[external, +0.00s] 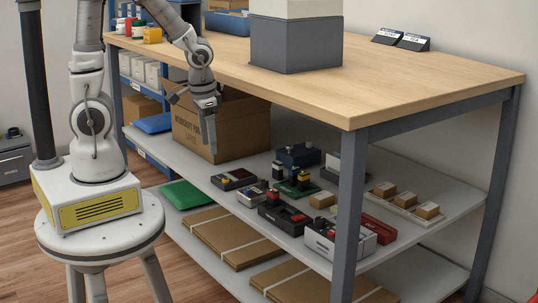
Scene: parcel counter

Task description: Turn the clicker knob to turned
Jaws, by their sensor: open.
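Several small devices with knobs or buttons stand on the grey middle shelf under the counter. They include a flat dark device (233,178), a black device with a red part (283,217), a light grey box with dark and red parts on top (340,240) and a green-based device with black and yellow parts (296,187). I cannot tell which one carries the clicker knob, or how it is turned. My gripper (193,125) is open and empty. It hangs pointing down at the counter's left edge, in front of the cardboard box, apart from the devices.
The cardboard box (238,128) stands at the shelf's left. The wooden counter top (400,82) overhangs the devices, and a grey table leg (349,215) stands before them. Small boxes on a white tray (405,208) are at right. Flat parcels (230,238) lie below.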

